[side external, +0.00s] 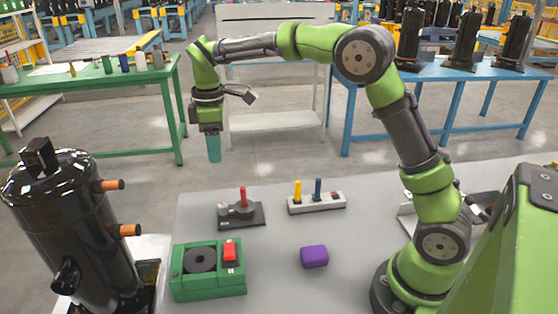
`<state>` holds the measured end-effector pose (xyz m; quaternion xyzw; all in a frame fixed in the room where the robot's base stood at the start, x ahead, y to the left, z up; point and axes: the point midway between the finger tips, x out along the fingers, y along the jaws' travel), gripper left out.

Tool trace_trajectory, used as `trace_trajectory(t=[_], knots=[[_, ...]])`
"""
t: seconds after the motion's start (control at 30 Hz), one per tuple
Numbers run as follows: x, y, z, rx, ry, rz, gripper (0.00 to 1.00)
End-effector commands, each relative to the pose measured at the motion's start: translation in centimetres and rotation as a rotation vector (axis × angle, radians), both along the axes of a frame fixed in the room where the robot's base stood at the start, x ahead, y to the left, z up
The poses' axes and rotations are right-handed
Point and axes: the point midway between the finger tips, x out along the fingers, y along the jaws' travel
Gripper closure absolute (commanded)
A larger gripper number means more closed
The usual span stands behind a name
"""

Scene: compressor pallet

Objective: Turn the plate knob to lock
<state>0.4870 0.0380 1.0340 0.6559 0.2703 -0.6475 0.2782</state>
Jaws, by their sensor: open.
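A dark flat plate (257,218) lies on the grey table. On it are a low round grey knob (224,209) and a larger grey round part with an upright red peg (243,196). I cannot tell from this view which of these parts turns or how it is set. My gripper (214,158) points down, with green-teal fingers, high above the table's back left edge. It is up and to the left of the plate and touches nothing. The gap between its fingers is hard to see from this side.
A green box (208,284) with a black disc and a red block stands in front of the plate. A purple block (314,257) and a grey strip (330,205) with yellow and blue pegs lie to the right. A black compressor (65,225) stands at the left.

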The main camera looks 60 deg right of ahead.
Motion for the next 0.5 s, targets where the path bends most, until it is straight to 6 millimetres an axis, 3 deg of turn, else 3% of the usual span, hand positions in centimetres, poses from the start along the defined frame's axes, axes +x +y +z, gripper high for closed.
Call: trace_trajectory(t=[0.5], knots=[[0.10, -0.61, -0.33, 0.022, 0.018, -0.732, 0.45]])
